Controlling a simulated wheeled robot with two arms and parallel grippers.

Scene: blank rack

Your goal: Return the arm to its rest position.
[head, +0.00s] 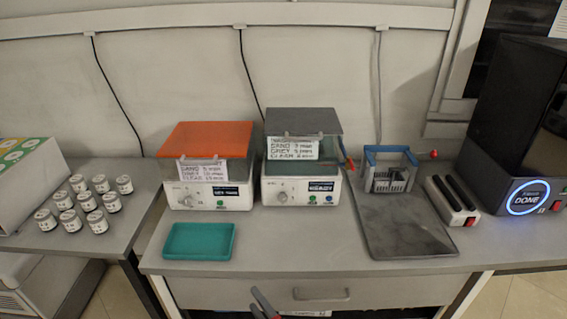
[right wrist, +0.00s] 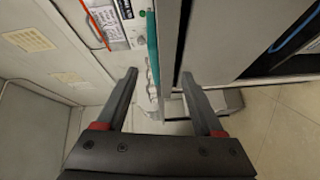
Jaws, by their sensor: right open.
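My right gripper (head: 264,302) shows at the bottom edge of the head view, in front of the bench's drawer front and apart from everything on the bench. In the right wrist view the two dark fingers of my right gripper (right wrist: 159,76) are spread with nothing held between them. Most of my right arm is out of the head view. My left gripper is in neither view.
The bench carries a teal tray (head: 199,253), an orange-lidded device (head: 206,140), a grey-lidded device (head: 303,121), a blue-handled rack (head: 390,155) and a dark slab (head: 404,228). Several jars (head: 87,202) stand at left. A black machine (head: 517,110) stands at right.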

